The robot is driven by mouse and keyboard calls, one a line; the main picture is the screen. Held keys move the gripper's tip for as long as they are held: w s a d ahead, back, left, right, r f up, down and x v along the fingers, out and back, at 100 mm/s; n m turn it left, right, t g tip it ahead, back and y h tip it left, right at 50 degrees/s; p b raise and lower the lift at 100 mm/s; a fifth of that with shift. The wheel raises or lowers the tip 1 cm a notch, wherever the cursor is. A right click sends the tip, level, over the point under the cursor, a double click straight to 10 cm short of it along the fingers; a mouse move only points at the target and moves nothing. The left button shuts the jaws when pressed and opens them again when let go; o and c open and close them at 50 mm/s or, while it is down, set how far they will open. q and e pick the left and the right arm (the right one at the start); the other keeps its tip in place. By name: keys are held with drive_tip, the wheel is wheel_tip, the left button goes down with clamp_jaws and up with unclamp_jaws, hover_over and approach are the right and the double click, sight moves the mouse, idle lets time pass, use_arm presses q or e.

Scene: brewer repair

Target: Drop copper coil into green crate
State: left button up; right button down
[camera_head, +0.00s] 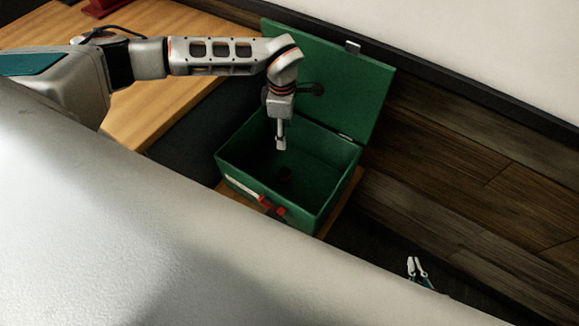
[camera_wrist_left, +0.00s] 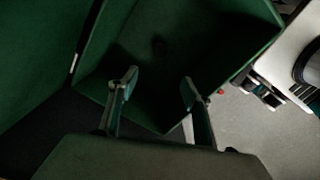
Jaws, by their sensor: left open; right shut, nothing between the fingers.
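The green crate (camera_head: 236,187) stands with its lid (camera_head: 345,85) raised at the back. It also fills much of the left wrist view (camera_wrist_left: 232,60). A small, dark, reddish round thing (camera_head: 285,175) lies on its floor, also dim in the left wrist view (camera_wrist_left: 159,45). It looks like the copper coil, but shadow hides its detail. My left gripper (camera_head: 281,143) points down over the crate's opening. In the left wrist view its fingers (camera_wrist_left: 158,85) are apart with nothing between them. My right gripper (camera_head: 417,268) shows only its fingertips at the lower right, shut and empty, away from the crate.
A red and pale object (camera_head: 268,205) is at the crate's front wall; I cannot tell what it is. A wooden table (camera_head: 170,105) lies to the left. A large pale surface fills the lower left foreground. A wooden plank surface (camera_head: 450,150) lies to the right.

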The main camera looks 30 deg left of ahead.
use_arm(q)
drive_tip(key=shift+r, duration=2.8)
drive_tip(key=shift+s, duration=0.1)
